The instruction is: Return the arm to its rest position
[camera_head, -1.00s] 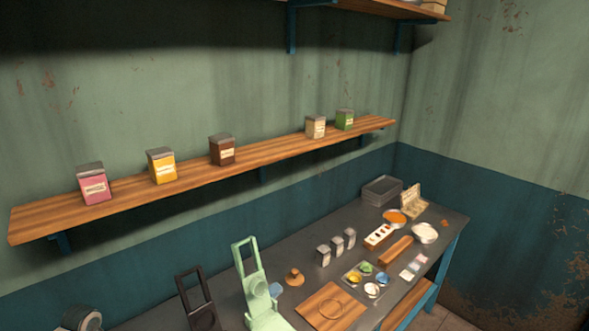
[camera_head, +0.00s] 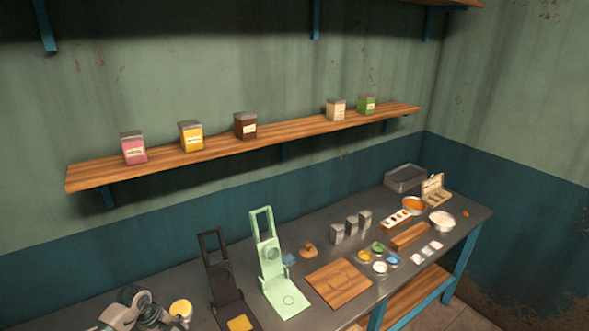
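My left arm shows at the bottom left, with its gripper (camera_head: 158,314) low over the left end of the dark table (camera_head: 75,318). The gripper is small and partly cut off, so I cannot tell whether it is open or shut. A round yellow thing (camera_head: 181,308) is close beside it; I cannot tell whether they touch. My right gripper is not in view.
A black press stand (camera_head: 219,275) and a pale green one (camera_head: 268,262) stand right of the arm. A wooden board (camera_head: 338,284), small dishes and grey tins (camera_head: 351,227) fill the table's right. A wall shelf (camera_head: 290,136) holds several coloured tins.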

